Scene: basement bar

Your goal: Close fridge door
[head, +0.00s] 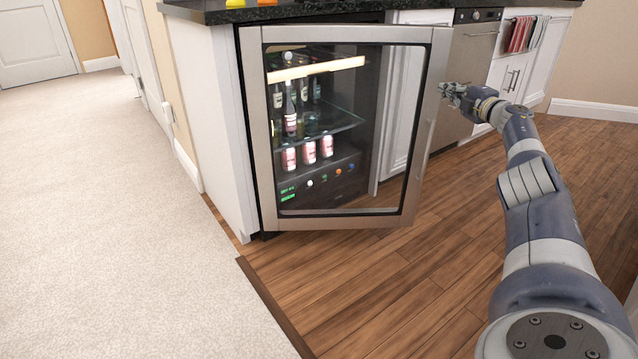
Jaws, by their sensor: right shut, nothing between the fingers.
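The fridge door (427,140) is a glass panel in a steel frame. It stands ajar, hinged at the left, with its free right edge swung out from the cabinet. Bottles and cans show through the glass inside the fridge. My right gripper (446,90) is shut and empty, at the upper part of the door's free right edge. I cannot tell whether its fingertips touch the door. My left gripper is out of view.
A dark countertop (290,11) runs above the fridge. A steel dishwasher (470,60) and white cabinets (511,73) with red towels stand to the right. The wood floor (400,270) in front is clear, and pale carpet (110,220) lies left.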

